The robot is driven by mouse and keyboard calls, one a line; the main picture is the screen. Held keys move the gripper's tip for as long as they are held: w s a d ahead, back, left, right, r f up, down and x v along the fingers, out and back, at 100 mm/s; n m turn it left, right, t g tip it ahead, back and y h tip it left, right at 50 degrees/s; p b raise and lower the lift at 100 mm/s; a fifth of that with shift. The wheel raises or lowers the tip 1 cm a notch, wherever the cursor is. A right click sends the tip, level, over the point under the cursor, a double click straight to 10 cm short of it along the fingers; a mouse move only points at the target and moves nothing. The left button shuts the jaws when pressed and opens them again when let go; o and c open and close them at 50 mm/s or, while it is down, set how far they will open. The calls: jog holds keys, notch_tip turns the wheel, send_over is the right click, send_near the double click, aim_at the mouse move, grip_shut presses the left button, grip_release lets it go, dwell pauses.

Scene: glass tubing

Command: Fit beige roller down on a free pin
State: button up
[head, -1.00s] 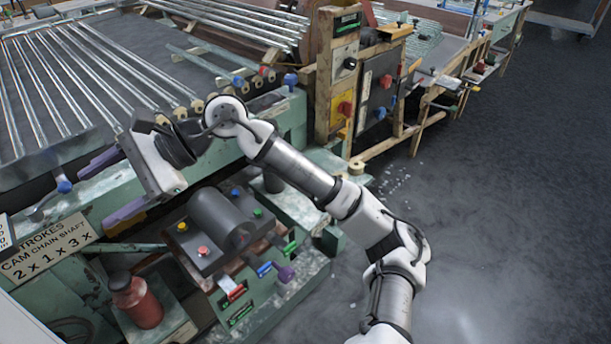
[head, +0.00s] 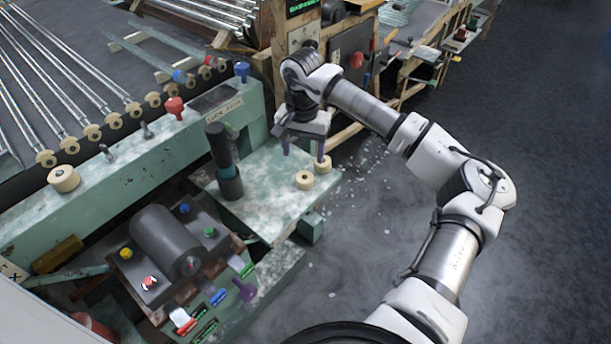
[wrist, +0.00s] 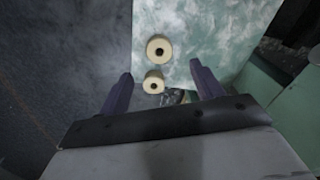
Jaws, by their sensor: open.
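Two beige rollers with dark centre holes stand on a green shelf (head: 262,205): a nearer one (head: 304,180) and a farther one (head: 322,163) by the shelf's right edge. They also show in the wrist view, one higher (wrist: 158,48) and one lower (wrist: 153,82). My gripper (head: 304,154) is open and empty above the shelf, its purple fingers pointing down. In the wrist view the lower roller appears between the fingertips (wrist: 160,72), not gripped. On the green rail (head: 206,105), two bare grey pins (head: 107,152) (head: 146,130) stand up. Another beige roller (head: 63,178) sits farther left.
A dark upright cylinder (head: 224,162) stands on the shelf left of the rollers. A red knob (head: 174,106) and a blue knob (head: 241,71) rise from the rail. A control box (head: 165,245) is below. Glass tubes (head: 75,70) lie behind; open floor is right.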

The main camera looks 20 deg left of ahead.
send_over(305, 175)
jog(key=s, duration=0.1)
notch_tip(305, 175, down, 4)
jog(key=shift+f, duration=0.25)
jog(key=shift+w+d+f+p, duration=0.1)
jog(key=shift+f+p, duration=0.5)
jog(key=shift+f, duration=0.7)
jog(key=shift+w+f+p, duration=0.1)
jog(key=shift+f+p, duration=0.45)
jog(key=shift+f, duration=0.75)
jog(key=shift+c, duration=0.4)
jog(key=c, duration=1)
